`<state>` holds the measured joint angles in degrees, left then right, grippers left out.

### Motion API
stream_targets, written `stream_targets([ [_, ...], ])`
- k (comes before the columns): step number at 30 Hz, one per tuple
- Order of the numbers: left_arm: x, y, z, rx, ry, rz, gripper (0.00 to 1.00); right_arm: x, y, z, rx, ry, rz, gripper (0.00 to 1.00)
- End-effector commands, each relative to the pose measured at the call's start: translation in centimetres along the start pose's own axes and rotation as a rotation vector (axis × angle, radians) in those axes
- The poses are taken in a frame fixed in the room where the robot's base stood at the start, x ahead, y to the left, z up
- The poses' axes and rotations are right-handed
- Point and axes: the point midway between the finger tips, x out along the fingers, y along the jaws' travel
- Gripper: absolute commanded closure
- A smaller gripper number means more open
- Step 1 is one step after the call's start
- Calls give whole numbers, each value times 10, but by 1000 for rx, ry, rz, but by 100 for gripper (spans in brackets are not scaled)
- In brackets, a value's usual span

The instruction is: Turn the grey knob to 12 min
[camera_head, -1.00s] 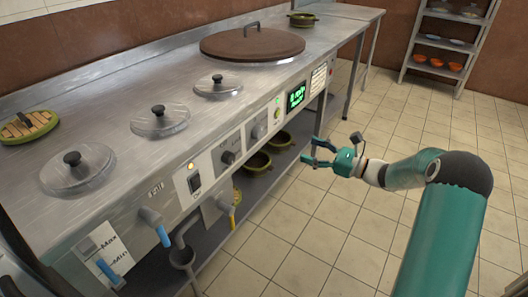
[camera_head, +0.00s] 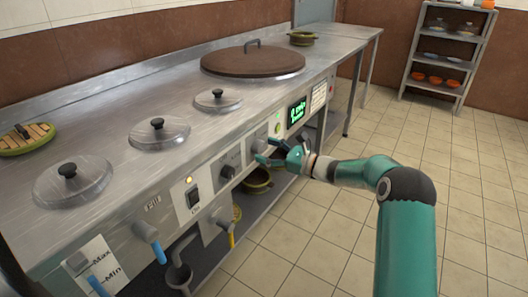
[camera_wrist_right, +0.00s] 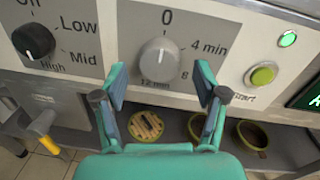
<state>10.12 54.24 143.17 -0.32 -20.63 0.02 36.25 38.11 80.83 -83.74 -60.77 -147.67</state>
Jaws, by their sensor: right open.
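The grey knob (camera_wrist_right: 158,60) is on a grey dial plate on the front panel, marked 0 at the top, 4 min and 8 on the right, and 12 min at the bottom. Its pointer appears to face up toward 0, though the mark is faint. My right gripper (camera_wrist_right: 158,97) is open, one finger low on each side of the knob, and does not clearly touch it. In the head view my right gripper (camera_head: 262,150) is at the panel and the knob is largely hidden. My left gripper is not in view.
A black knob (camera_wrist_right: 34,41) marked Low, Mid and High is left of the grey one. A green start button (camera_wrist_right: 262,75) and a green lamp (camera_wrist_right: 287,39) are to its right. A green display (camera_head: 297,111) is farther along. Pots stand on the lower shelf.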

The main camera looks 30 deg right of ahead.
Motion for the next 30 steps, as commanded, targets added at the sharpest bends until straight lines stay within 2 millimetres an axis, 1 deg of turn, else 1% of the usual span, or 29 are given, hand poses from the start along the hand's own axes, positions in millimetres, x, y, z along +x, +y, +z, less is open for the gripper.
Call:
stream_targets([
  [1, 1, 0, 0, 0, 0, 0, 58, 5, 0, -1, 0, 0, 1, 29],
  [4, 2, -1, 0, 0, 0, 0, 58, 12, 0, 0, 0, -1, 0, 29],
  [14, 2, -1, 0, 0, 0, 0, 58, 14, 0, 0, 1, 0, -1, 29],
  [24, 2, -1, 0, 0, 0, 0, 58, 14, 0, 0, 0, 0, -1, 85],
  [25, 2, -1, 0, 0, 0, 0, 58, 14, 0, 0, 0, 0, -1, 89],
  [30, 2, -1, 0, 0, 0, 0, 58, 13, 0, 0, 6, 0, -1, 89],
])
